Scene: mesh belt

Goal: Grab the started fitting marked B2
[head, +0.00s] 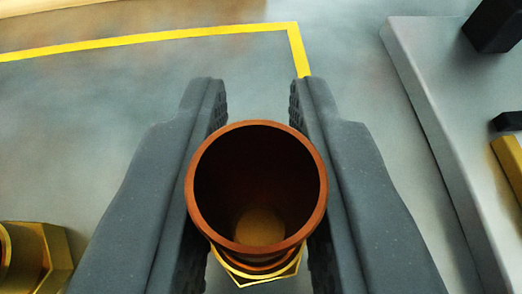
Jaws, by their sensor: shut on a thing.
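My gripper (258,90) reaches up the middle of the head view, with a dark grey finger on each side. It is shut on a fitting with a round copper tube (316,218) on top and a brass hex part (262,276) below. I look down into the tube's open, dark mouth. The fingers press the fitting from left and right. No B2 mark shows on the visible surfaces. The lower part of the fitting is hidden behind the tube and the fingers.
Another brass hex fitting (48,258) is cut off at the lower left. A light grey block (425,75) with black and brass parts stands at the right. A yellow line (150,41) runs along the grey floor surface, which is clear ahead of the fingers.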

